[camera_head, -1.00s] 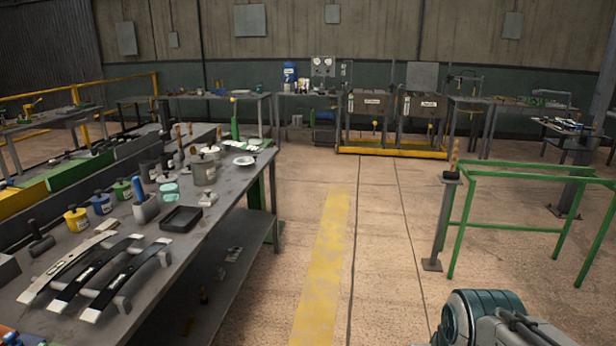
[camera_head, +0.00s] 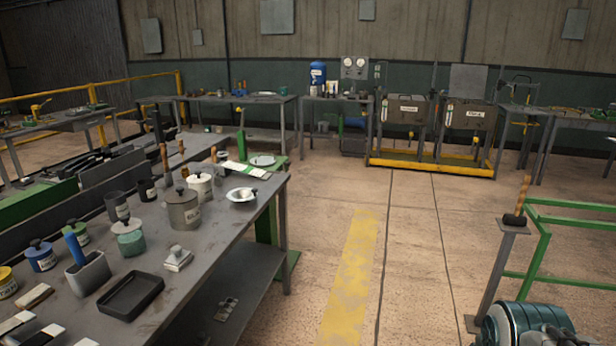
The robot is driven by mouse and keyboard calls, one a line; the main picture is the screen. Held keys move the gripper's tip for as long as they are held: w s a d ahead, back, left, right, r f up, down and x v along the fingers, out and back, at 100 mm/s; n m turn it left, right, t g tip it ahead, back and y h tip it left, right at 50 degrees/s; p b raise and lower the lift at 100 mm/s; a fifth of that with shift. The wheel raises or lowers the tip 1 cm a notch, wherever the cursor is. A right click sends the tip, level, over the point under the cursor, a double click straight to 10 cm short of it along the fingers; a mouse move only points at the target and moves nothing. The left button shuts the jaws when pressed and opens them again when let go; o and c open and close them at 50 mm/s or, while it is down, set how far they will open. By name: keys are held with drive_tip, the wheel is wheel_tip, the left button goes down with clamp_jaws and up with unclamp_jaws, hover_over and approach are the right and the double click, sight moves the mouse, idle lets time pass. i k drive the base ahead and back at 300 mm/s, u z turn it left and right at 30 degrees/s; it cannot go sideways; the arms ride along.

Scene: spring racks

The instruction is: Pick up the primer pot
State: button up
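Several lidded pots stand upright on the grey workbench (camera_head: 232,228) at the left. A large grey pot (camera_head: 184,212) with a small label is near the middle, with a white pot (camera_head: 201,185) just behind it. To its left are a teal pot (camera_head: 130,240), a green pot (camera_head: 80,236), a blue pot (camera_head: 40,258) and a yellow pot (camera_head: 7,284), partly cut off by the frame. The labels are too small to read, so I cannot tell which is the primer pot.
A black tray (camera_head: 131,297) and a holder with a blue-handled tool (camera_head: 88,275) are near the bench's front. A white bowl (camera_head: 242,196) sits near its right edge. A green frame (camera_head: 560,240) stands at the right. The floor with the yellow stripe (camera_head: 352,280) is clear.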

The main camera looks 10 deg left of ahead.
sight(116, 202)
drive_tip(key=u, duration=0.3)
drive_tip(key=i, duration=1.55)
drive_tip(key=u, duration=1.6)
drive_tip(key=i, duration=1.1)
drive_tip(key=u, duration=1)
drive_tip(key=i, duration=0.2)
